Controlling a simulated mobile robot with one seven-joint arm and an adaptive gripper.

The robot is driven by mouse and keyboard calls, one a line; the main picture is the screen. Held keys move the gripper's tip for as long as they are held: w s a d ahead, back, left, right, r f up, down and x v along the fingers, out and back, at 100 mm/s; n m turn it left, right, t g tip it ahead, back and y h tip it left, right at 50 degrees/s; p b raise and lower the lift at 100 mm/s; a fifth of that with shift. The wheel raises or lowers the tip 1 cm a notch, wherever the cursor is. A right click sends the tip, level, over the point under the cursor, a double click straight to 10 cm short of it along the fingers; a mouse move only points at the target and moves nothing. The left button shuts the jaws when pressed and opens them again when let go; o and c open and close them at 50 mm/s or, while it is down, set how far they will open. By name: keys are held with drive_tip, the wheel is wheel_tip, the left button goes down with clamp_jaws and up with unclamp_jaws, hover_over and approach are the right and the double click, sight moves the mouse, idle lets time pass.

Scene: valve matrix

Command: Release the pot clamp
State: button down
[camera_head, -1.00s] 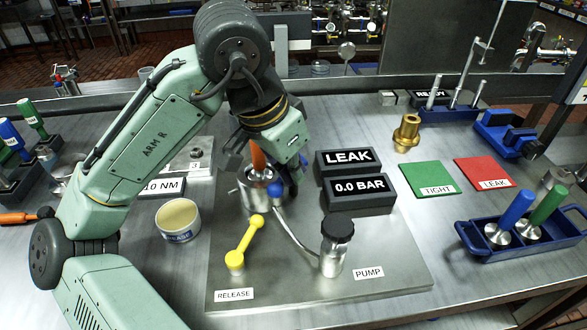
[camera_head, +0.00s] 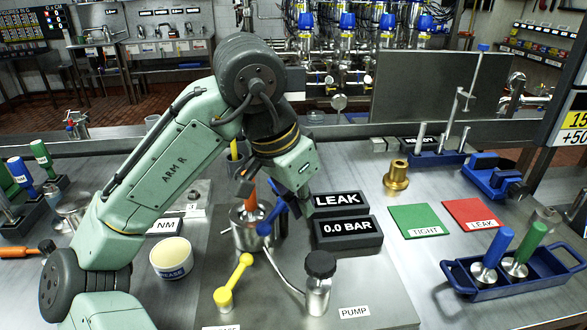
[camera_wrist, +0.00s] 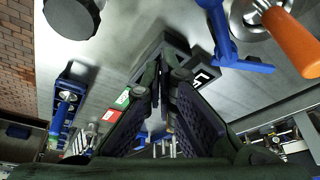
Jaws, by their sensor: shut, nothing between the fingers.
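The metal pot (camera_head: 250,232) stands on a steel plate, with an orange handle (camera_head: 251,196) above it and a blue lever (camera_head: 267,222) at its right side. A yellow lever (camera_head: 233,283) stands in front of the pot by the cut-off RELEASE label (camera_head: 221,328). My gripper (camera_head: 302,203) is just right of the pot and blue lever, its fingers partly hidden in the head view. In the wrist view its fingertips (camera_wrist: 163,72) are together and empty. The blue lever (camera_wrist: 222,38) and orange handle (camera_wrist: 290,40) show apart from them at upper right.
The LEAK and 0.0 BAR blocks (camera_head: 345,232) stand close right of my gripper. A black-capped pump (camera_head: 320,275) with a hose is in front. A grease tub (camera_head: 171,258) is at left. Green and red pads (camera_head: 420,220) and a blue tray (camera_head: 510,285) are at right.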

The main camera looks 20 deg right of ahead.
wheel_tip(320, 180, up, 7)
drive_tip(key=w+a, duration=0.2)
drive_tip(key=shift+a+r+b, duration=0.15)
drive_tip(key=shift+a+b, duration=0.15)
drive_tip(key=shift+a, duration=0.05)
drive_tip(key=shift+w, duration=0.1)
